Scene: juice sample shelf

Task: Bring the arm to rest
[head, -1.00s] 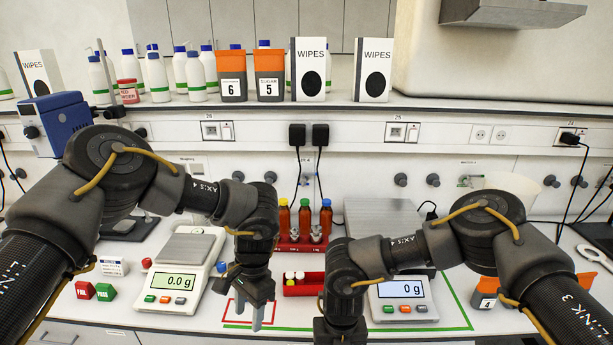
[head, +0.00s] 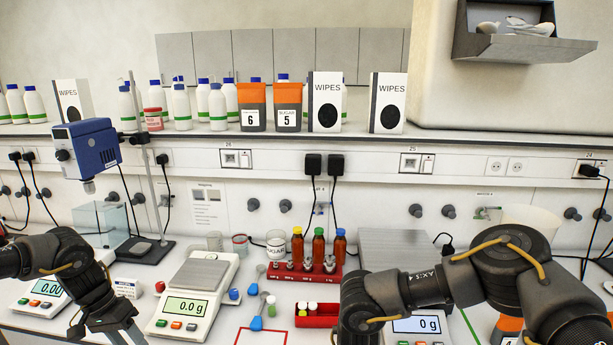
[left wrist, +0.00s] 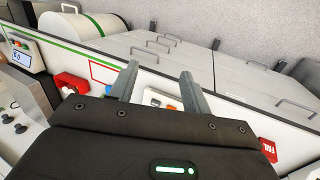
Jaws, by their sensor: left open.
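My left gripper (left wrist: 157,78) shows in the left wrist view with its two grey fingers apart and nothing between them. In the head view my left arm (head: 88,285) comes in low from the left and hangs over the bench, left of the middle balance (head: 193,300). The left fingertips are cut off or hard to make out there. My right arm (head: 430,290) is bent over the right-hand balance (head: 418,324). My right gripper is below the picture and hidden.
A red rack (head: 305,272) with bottles and weights stands at the middle. A red-outlined square (head: 262,337) is bare. Another balance (head: 42,298) sits at the left, partly behind my left arm. A red block (left wrist: 268,149) shows in the left wrist view.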

